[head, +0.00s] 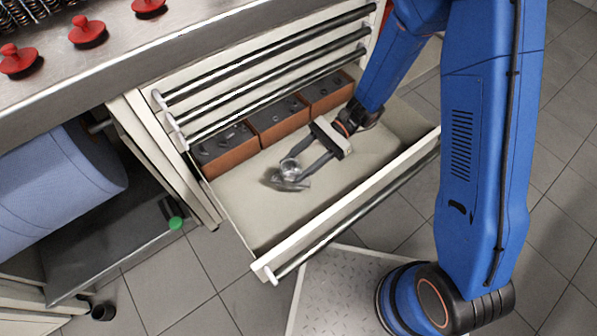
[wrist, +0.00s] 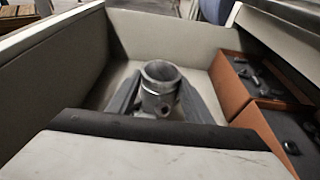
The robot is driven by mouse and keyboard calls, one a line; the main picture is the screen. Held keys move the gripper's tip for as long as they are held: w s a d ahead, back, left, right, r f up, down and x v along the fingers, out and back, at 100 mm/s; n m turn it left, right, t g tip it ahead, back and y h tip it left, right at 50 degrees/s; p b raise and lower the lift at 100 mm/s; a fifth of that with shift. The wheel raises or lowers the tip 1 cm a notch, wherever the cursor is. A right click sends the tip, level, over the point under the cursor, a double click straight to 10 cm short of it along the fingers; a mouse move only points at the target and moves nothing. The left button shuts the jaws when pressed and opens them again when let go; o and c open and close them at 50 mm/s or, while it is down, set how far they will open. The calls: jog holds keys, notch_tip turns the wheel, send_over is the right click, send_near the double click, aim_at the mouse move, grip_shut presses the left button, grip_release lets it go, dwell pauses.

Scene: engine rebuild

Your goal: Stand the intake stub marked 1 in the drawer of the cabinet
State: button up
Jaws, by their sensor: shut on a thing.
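The intake stub (head: 291,170) is a short grey metal tube with an open top. It is between the two fingers of my gripper (head: 297,170), which is shut on it, inside the open drawer (head: 235,203) of the cabinet. In the wrist view the stub (wrist: 160,88) looks upright, with its open end up and a small hole low on its side. The fingers (wrist: 160,100) flank it on both sides. I cannot tell whether its foot touches the drawer floor. No mark 1 can be read on it.
Orange bins (head: 279,122) with small dark parts line the drawer's back; they also show in the wrist view (wrist: 230,84). Shut drawers with bar handles (head: 265,67) are above. The drawer front (head: 350,214) bounds the near side. The floor around the stub is clear.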

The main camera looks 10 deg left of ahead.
jog(key=shift+f, duration=2.25)
jog(key=shift+f, duration=0.1)
jog(key=o, duration=1.3)
jog(key=v, duration=0.7)
jog(key=shift+w+d+r, duration=0.15)
jog(key=shift+d+r, duration=0.05)
jog(key=shift+r, duration=0.05)
